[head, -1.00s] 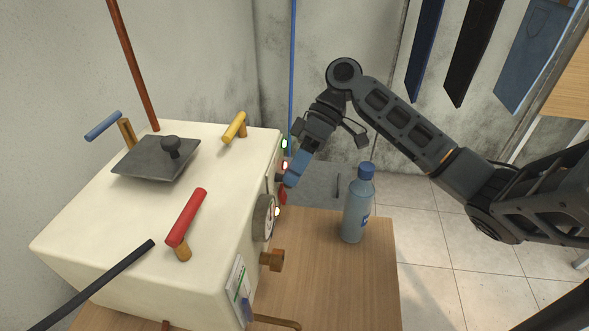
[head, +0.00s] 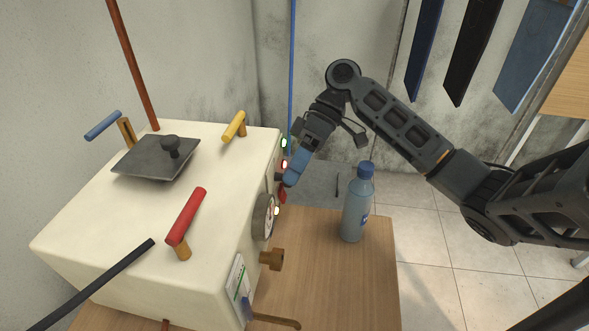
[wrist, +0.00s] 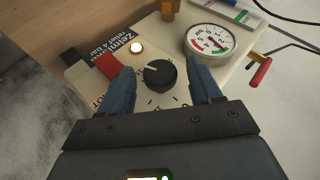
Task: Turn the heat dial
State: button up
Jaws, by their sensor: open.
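The heat dial, a round black knob (wrist: 159,75) with a white pointer line, sits on the machine's front panel in the wrist view. My gripper (wrist: 162,85) is open, with one blue finger on each side of the knob; I cannot tell whether either finger touches it. In the head view my gripper (head: 291,178) is at the front face of the cream machine (head: 225,165), and the knob is not clearly visible there. The pointer on the knob points to the left in the wrist view.
A red switch (wrist: 108,66), a lit lamp (wrist: 136,48) and a pressure gauge (wrist: 209,40) surround the knob. A brass fitting (head: 272,259) sticks out below the gauge. A blue bottle (head: 356,205) stands on the wooden table (head: 330,270), right of the machine.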

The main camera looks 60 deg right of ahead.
jog(key=shift+d, duration=0.1)
jog(key=b+v, duration=0.1)
jog(key=v, duration=0.6)
jog(key=shift+d+r, duration=0.2)
jog(key=shift+r, duration=0.05)
dwell(0.4)
